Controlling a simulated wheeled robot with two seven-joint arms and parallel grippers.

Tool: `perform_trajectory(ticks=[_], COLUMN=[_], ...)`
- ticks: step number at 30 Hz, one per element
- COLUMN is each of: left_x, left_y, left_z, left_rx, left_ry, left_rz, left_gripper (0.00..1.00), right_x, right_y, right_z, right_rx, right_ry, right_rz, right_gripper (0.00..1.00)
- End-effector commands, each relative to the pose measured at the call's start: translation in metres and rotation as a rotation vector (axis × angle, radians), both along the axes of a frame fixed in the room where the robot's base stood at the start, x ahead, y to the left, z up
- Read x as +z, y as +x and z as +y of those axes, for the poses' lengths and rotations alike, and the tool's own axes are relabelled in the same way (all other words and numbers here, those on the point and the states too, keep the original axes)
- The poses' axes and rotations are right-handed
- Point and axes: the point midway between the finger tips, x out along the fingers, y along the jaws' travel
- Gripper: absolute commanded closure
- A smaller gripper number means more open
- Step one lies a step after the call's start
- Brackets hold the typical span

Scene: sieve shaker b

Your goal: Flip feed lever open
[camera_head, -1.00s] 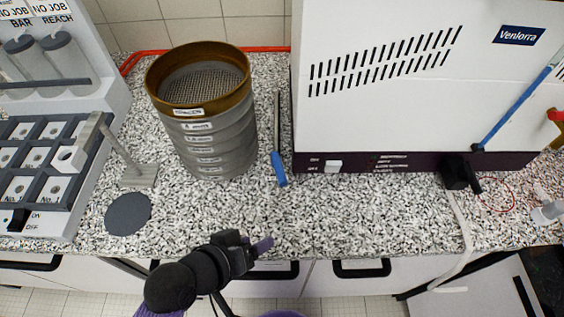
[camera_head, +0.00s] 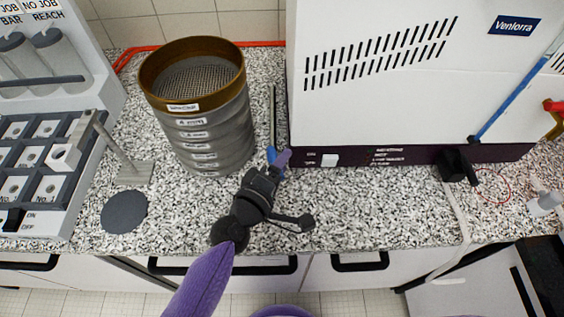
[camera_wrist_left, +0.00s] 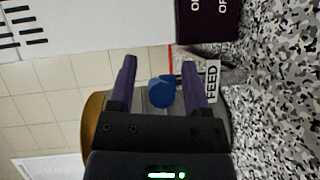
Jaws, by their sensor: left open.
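The feed lever is a thin grey rod with a blue handle (camera_head: 271,154), standing between the sieve stack and the white machine. In the left wrist view its round blue end (camera_wrist_left: 162,91) shows between the two purple fingers, beside a white FEED label (camera_wrist_left: 212,81). My left gripper (camera_head: 279,160) is open at the handle, which it partly hides in the head view. In the left wrist view the fingers (camera_wrist_left: 159,66) lie on both sides of the blue end, with gaps visible. My right gripper is not in view.
The sieve stack (camera_head: 205,130) with a brass rim stands left of the lever. The white machine (camera_head: 385,90) with a dark base strip stands right. A grey disc (camera_head: 124,211) lies on the speckled counter (camera_head: 370,215), whose front middle is clear.

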Motion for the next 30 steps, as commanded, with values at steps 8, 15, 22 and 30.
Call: perform_trajectory(ticks=[8, 15, 22, 30], left_x=[-0.001, -0.001, -0.001, -0.008], left_y=[0.006, 0.005, 0.005, 0.004], left_z=[-0.004, -0.003, -0.003, 0.002], left_rx=[-0.001, -0.001, -0.001, -0.141], left_ry=[0.001, 0.001, 0.002, 0.005], left_rz=[0.0, 0.0, 0.0, -0.006], left_gripper=[0.39, 0.75, 1.0, 1.0], right_x=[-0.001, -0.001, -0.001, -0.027], right_y=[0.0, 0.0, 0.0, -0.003], right_z=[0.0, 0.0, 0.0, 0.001], right_rx=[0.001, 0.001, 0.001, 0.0], right_ry=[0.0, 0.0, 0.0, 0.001], right_rz=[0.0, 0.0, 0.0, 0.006], right_gripper=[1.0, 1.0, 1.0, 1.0])
